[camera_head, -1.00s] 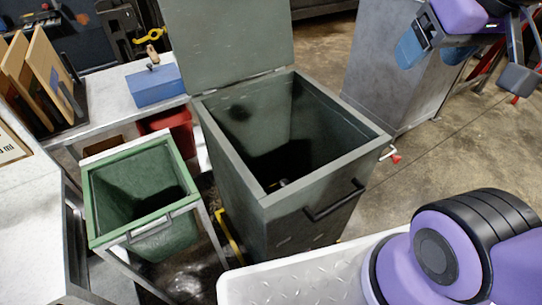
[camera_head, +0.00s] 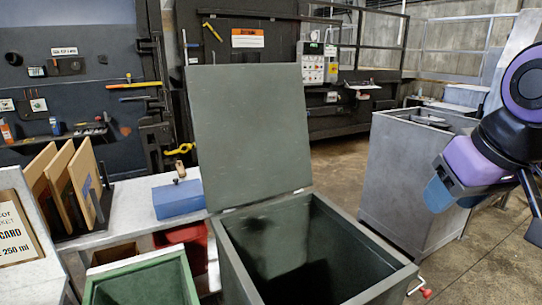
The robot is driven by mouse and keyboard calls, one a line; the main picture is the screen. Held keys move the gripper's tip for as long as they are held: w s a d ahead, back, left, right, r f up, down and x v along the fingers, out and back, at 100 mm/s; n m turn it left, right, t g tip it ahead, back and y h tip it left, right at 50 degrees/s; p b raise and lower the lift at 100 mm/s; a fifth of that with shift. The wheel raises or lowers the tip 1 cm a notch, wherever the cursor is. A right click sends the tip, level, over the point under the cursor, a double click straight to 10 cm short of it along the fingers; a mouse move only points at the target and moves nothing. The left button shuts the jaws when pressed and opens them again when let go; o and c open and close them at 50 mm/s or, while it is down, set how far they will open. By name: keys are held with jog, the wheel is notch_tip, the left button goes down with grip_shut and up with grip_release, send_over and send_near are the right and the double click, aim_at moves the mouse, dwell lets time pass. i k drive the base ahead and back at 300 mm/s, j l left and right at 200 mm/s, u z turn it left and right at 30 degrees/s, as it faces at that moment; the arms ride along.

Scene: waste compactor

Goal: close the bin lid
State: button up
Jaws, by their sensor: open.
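The dark grey-green bin (camera_head: 381,286) stands at the lower middle, its opening facing up and its front cut off by the frame. Its lid (camera_head: 250,135) is open, standing nearly upright from the hinge along the bin's back rim. My gripper (camera_head: 533,208) is at the right edge, partly out of frame, above and to the right of the bin. It is open, with no object seen in it, and apart from the lid. The bin's front handle is out of view.
A smaller green bin (camera_head: 178,262) stands left of the large bin. A blue box (camera_head: 178,198) and a rack of wooden boards (camera_head: 60,180) sit on the bench behind. A grey metal cabinet (camera_head: 400,185) stands at right. Open floor shows between bin and cabinet.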

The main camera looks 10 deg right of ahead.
aim_at(250, 120)
jog(key=z, duration=3.4)
jog(key=i+u, duration=0.25)
jog(key=i, duration=0.2)
jog(key=i+l+u, duration=0.25)
jog(key=i, duration=0.2)
jog(key=i+l+u, duration=0.25)
jog(key=i, duration=0.25)
jog(key=i+j+u, duration=0.2)
jog(key=i+u, duration=1.1)
jog(key=i+l+u, duration=0.2)
jog(key=u, duration=0.2)
jog(key=i+j+u, duration=0.25)
jog(key=i+u, duration=0.75)
jog(key=i, duration=0.2)
jog(key=i+l+u, duration=0.2)
jog(key=i+u, duration=0.4)
jog(key=i, duration=1.75)
jog(key=i+l, duration=0.1)
jog(key=i, duration=1.7)
jog(key=i+u, duration=0.4)
jog(key=i, duration=0.25)
jog(key=i+l+u, duration=0.2)
jog(key=i+u, duration=0.2)
jog(key=i, duration=0.2)
